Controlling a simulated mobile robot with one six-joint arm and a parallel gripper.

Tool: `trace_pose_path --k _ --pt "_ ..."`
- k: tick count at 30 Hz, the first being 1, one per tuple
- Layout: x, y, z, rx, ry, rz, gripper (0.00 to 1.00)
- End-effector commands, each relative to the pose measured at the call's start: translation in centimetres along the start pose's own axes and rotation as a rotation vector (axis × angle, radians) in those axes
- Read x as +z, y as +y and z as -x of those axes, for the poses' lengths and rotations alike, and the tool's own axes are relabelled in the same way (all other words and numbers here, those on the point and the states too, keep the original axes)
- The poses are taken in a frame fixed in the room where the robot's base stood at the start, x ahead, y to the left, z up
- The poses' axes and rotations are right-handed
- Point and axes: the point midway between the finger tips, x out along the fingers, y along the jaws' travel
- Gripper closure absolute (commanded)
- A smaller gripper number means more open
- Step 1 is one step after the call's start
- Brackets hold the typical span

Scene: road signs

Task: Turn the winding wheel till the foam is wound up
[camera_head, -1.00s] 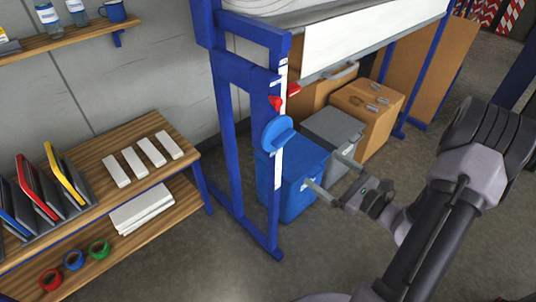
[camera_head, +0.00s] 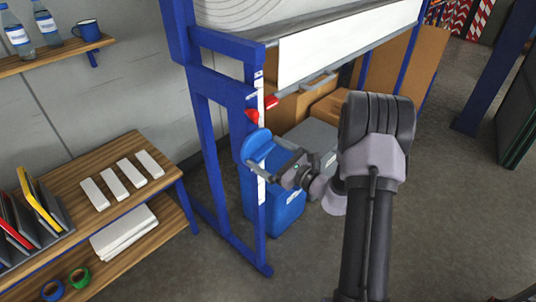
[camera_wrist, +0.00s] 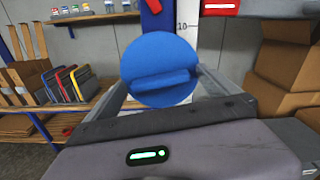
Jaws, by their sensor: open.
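The winding wheel (camera_head: 256,143) is a round blue disc with a raised grip bar, on the front post of the blue frame. In the wrist view the wheel (camera_wrist: 158,52) is straight ahead, its bar (camera_wrist: 160,83) lying nearly level, slightly tilted. My gripper (camera_head: 273,160) is open in front of the wheel. In the wrist view its fingers stand left and right of the bar; I cannot tell whether they touch it. The white foam roll (camera_head: 250,12) sits at the top of the frame, and a white sheet (camera_head: 345,38) hangs along the front.
A red pointer (camera_head: 252,116) and a white scale strip stand above the wheel; the wrist view shows a "10" on the strip (camera_wrist: 184,26). A blue bin (camera_head: 287,215) and cardboard boxes (camera_head: 332,105) stand under the frame. A wooden bench (camera_head: 75,185) is on the left.

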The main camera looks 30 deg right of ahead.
Motion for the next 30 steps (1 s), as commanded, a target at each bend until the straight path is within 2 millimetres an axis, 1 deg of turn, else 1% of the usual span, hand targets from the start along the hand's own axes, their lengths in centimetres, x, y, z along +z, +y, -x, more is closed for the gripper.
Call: trace_pose_path --k 1,3,5,6,8,9,10,16,20,26,30 --pt "0.0 0.0 0.01 0.0 0.0 0.0 0.06" --pt "-0.01 0.0 0.02 0.0 0.0 0.0 0.2" --pt "-0.01 0.0 0.02 0.0 0.0 0.0 0.31" --pt "-0.01 0.01 0.03 0.0 0.0 0.0 0.39" --pt "-0.01 0.01 0.03 0.0 0.0 0.0 0.51" --pt "-0.01 0.01 0.03 0.0 0.0 0.0 0.59" --pt "-0.01 0.01 0.03 0.0 0.0 0.0 0.61" --pt "0.03 0.02 0.04 0.001 0.001 -0.02 0.6" --pt "0.11 0.01 0.04 0.001 0.001 -0.07 0.6" --pt "0.24 -0.01 0.03 0.002 0.001 -0.213 0.6" --pt "0.29 -0.02 0.05 0.001 0.001 -0.344 0.6"
